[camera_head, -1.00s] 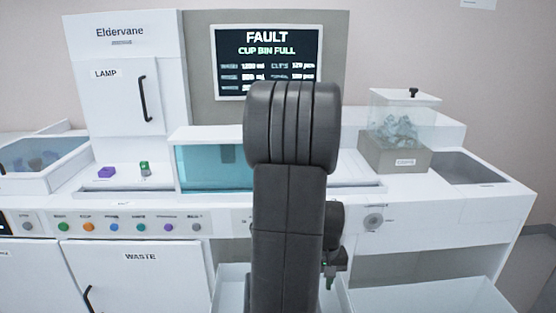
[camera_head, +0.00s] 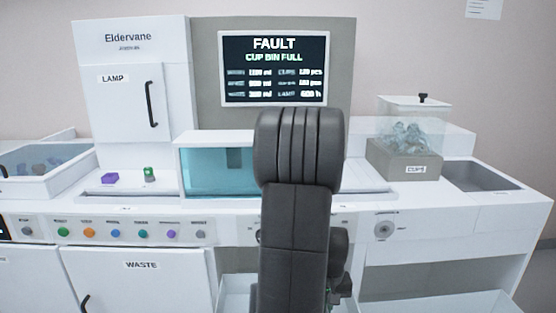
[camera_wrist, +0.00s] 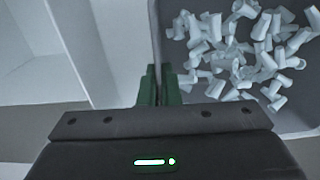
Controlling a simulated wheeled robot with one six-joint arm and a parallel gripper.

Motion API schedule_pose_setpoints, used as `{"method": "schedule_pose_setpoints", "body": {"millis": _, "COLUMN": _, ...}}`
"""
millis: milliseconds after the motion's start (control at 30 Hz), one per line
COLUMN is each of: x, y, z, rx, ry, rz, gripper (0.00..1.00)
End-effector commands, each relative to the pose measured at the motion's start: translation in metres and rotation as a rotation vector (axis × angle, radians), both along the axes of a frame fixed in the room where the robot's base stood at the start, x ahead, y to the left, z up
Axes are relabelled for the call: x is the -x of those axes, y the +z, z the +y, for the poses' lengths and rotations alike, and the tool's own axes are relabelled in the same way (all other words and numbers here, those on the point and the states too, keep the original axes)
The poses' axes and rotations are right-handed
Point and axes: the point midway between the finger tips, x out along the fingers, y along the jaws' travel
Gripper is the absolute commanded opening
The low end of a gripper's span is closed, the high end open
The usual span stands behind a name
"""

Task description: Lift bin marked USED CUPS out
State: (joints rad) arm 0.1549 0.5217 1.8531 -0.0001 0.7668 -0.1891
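The bin (camera_wrist: 154,35) is a grey, open-topped container holding many loose white cups (camera_wrist: 245,45) in the wrist view. Its left wall runs up the middle of that view. My gripper (camera_wrist: 159,75) has two green fingers close together, one on each side of this wall, and looks shut on its rim. No USED CUPS marking is readable.
The white machine's screen (camera_head: 273,68) reads FAULT, CUP BIN FULL. A WASTE door (camera_head: 140,285) is at lower left. A clear-topped CUPS box (camera_head: 405,160) stands on the counter at right. In the wrist view, a pale wall (camera_wrist: 85,40) stands left of the bin.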

Motion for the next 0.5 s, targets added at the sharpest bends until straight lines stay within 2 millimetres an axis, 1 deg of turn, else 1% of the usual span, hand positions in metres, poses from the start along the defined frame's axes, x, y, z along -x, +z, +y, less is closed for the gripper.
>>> {"method": "schedule_pose_setpoints", "body": {"millis": 233, "x": 0.000, "y": 0.003, "z": 0.000, "rx": 0.000, "ry": 0.000, "rz": -0.001, "gripper": 0.00}}
{"method": "schedule_pose_setpoints", "body": {"millis": 500, "x": 0.000, "y": 0.019, "z": 0.000, "rx": 0.000, "ry": 0.000, "rz": -0.001, "gripper": 0.00}}
